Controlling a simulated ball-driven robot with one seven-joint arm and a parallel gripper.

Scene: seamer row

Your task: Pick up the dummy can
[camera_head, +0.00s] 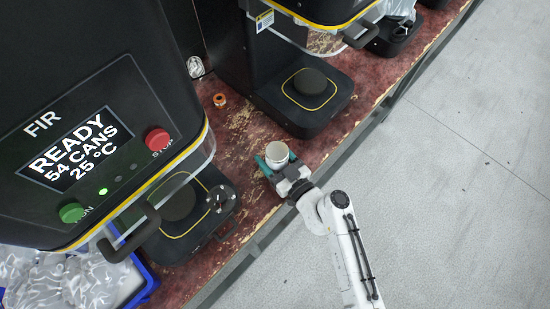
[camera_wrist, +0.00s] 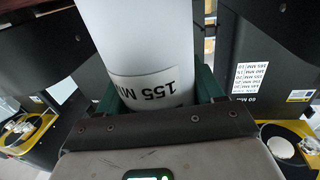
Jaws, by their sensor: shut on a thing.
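The dummy can (camera_head: 277,155) is a white cylinder on or just above the red worn bench, in the gap between two black seamers; I cannot tell whether it touches the bench. In the wrist view the can (camera_wrist: 140,45) fills the upper middle, with a label reading "155 MM". My gripper (camera_head: 275,163) has green fingers on either side of the can and is shut on it. In the wrist view the dark finger mount hides the can's near end.
The seamer marked FIR (camera_head: 80,130) stands at left, its screen reading "READY 54 CANS 25 °C". Another seamer base (camera_head: 305,95) is just behind the can. A small orange ring (camera_head: 219,100) lies on the bench (camera_head: 240,135). A blue crate (camera_head: 140,290) holds clear bags. Grey floor is open at right.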

